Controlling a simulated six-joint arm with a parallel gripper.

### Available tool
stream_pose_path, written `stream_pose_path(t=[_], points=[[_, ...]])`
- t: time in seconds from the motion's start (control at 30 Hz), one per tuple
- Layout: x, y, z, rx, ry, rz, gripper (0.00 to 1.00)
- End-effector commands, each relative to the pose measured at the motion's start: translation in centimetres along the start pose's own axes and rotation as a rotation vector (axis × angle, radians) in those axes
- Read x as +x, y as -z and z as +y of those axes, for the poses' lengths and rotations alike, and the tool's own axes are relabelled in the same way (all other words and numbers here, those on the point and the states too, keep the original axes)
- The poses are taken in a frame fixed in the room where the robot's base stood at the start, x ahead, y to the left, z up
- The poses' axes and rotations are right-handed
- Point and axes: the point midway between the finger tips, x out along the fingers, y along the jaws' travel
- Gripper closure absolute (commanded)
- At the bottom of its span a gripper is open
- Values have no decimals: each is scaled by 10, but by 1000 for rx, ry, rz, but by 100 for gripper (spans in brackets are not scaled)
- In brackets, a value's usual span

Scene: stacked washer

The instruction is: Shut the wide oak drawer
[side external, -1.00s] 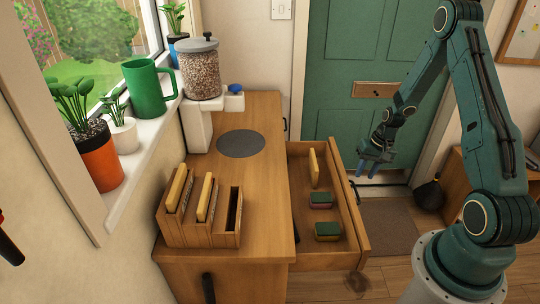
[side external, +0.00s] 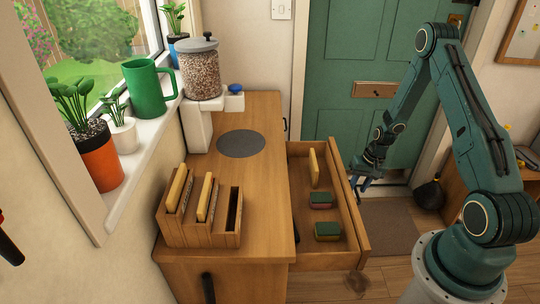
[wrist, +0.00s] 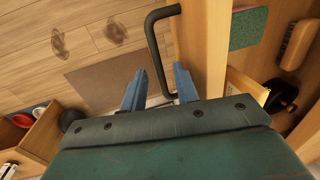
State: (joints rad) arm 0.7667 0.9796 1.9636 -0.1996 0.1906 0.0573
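The wide oak drawer (side external: 361,238) is pulled out of the right side of the wooden cabinet (side external: 265,195). Two green-topped sponges (side external: 327,230) and an upright yellow piece (side external: 314,168) are inside it. My gripper (side external: 361,188) is at the outer side of the drawer front, towards its far end. In the wrist view, my gripper's blue fingers (wrist: 159,72) are apart, with the drawer's dark bar handle (wrist: 154,55) between them. The drawer front (wrist: 204,45) is just right of the right finger. I cannot tell whether the fingers touch the handle.
A slotted wooden rack (side external: 200,225), a grey round mat (side external: 241,144) and a grain-filled jar on a white stand (side external: 197,128) are on or by the cabinet top. Floor right of the drawer is open, with a brown mat (side external: 395,225). A green door (side external: 335,95) is behind.

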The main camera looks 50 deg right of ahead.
Motion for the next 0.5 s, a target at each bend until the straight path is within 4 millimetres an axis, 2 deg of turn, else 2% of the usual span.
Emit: stream_pose_path(t=[0.03, 0.13, 0.5], points=[[0, 0, 0, 0, 0, 0, 79], [0, 0, 0, 0, 0, 0, 99], [0, 0, -3, -1, 1, 0, 100]])
